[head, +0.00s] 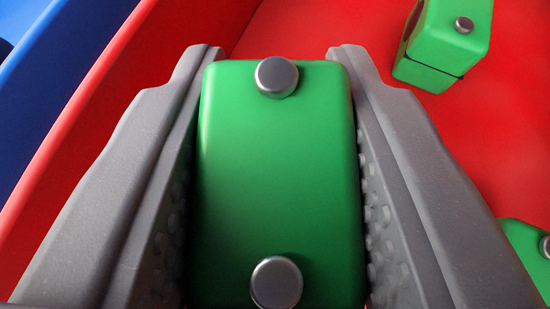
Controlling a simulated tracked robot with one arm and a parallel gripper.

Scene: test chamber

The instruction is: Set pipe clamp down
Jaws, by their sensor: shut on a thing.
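A green pipe clamp (276,165) with two round silver bolt heads fills the middle of the head view. My gripper (277,75) is shut on it, with one grey finger along its left side and one along its right. The textured inner pads lie against or close along the clamp's sides. The clamp's underside is hidden, so I cannot tell whether it touches the red surface (320,25) below.
A second green clamp (446,40) sits on the red surface at the upper right. Part of another green clamp (525,245) shows at the lower right edge. A red wall (75,125) runs along the left, with a blue one (45,65) beyond it.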

